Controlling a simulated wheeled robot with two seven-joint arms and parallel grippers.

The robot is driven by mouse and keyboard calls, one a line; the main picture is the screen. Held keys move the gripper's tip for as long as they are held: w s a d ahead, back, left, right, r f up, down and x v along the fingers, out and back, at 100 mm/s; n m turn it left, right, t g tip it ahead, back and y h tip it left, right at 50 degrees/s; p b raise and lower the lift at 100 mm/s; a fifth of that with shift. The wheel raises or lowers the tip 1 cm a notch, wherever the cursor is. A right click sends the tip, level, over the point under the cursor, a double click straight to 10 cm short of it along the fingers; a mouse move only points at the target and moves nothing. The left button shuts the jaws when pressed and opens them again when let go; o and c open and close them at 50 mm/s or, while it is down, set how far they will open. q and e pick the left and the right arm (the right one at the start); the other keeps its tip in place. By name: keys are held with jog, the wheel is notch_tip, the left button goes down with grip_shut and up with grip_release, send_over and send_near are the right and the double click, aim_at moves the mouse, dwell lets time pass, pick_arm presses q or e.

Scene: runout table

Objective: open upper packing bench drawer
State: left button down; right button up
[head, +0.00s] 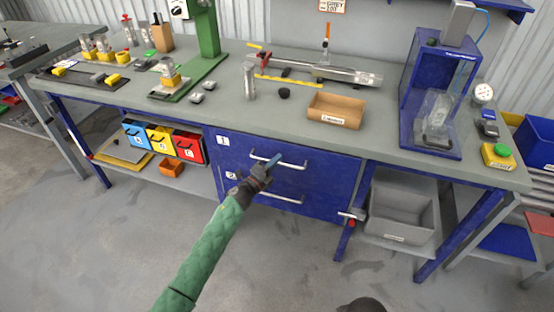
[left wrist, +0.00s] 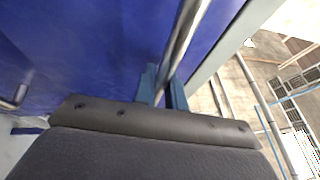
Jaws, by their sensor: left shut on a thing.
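The packing bench has a blue drawer unit with two drawers. The upper drawer (head: 334,171), marked 1, looks flush with the front. Its silver bar handle (head: 292,165) runs across its face. My left gripper (head: 272,162) is at the left part of this handle, its blue fingers shut on the bar. In the left wrist view the bar (left wrist: 184,40) passes between the fingers (left wrist: 160,88). The lower drawer (head: 318,206), marked 2, is below with its own handle (head: 275,196) and looks closed. My right gripper is not in view.
On the grey bench top (head: 225,124) stand a cardboard tray (head: 336,110) and a blue press (head: 430,95). Blue, yellow and red bins (head: 189,148) hang left of the drawers. A grey tub (head: 400,212) sits right. The floor in front is clear.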

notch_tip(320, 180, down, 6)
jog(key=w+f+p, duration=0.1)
pick_arm(q)
jog(key=s+a, duration=0.3)
jog(key=s, duration=0.7)
jog(key=s+a+b, duration=0.1)
jog(key=s+a, duration=0.3)
jog(key=s, duration=0.7)
jog(key=s+a, duration=0.3)
jog(key=s, duration=0.8)
jog(key=shift+s+a, duration=0.25)
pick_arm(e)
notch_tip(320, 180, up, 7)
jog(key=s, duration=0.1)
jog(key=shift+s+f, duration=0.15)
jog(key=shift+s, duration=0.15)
